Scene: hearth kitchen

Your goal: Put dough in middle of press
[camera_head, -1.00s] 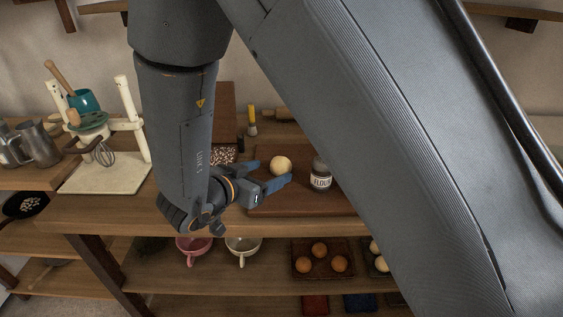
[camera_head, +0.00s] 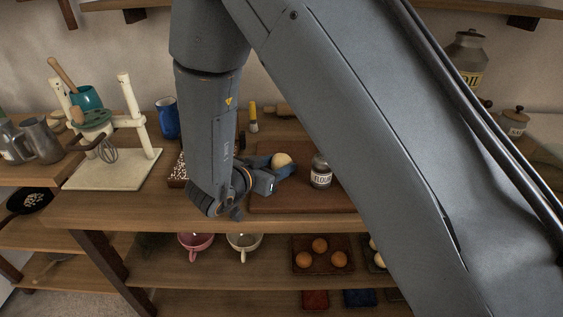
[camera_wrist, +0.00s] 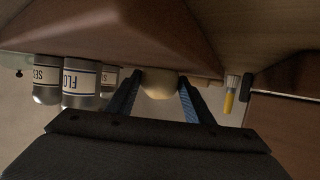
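The dough (camera_head: 281,160) is a pale round ball on the brown board (camera_head: 300,203). My gripper (camera_head: 275,164) is open, with one finger on each side of the dough. In the wrist view the dough (camera_wrist: 160,84) sits between the fingertips (camera_wrist: 160,82), with what looks like a narrow gap at each side. The press (camera_head: 112,172) stands at the left, with a pale flat base and two white posts.
A flour jar (camera_head: 321,172) stands just right of the dough on the board. A brush (camera_head: 253,118) and a blue cup (camera_head: 167,118) are behind. A speckled block (camera_head: 177,172) is partly hidden by my arm. Cups and eggs (camera_head: 320,245) are on the shelf below.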

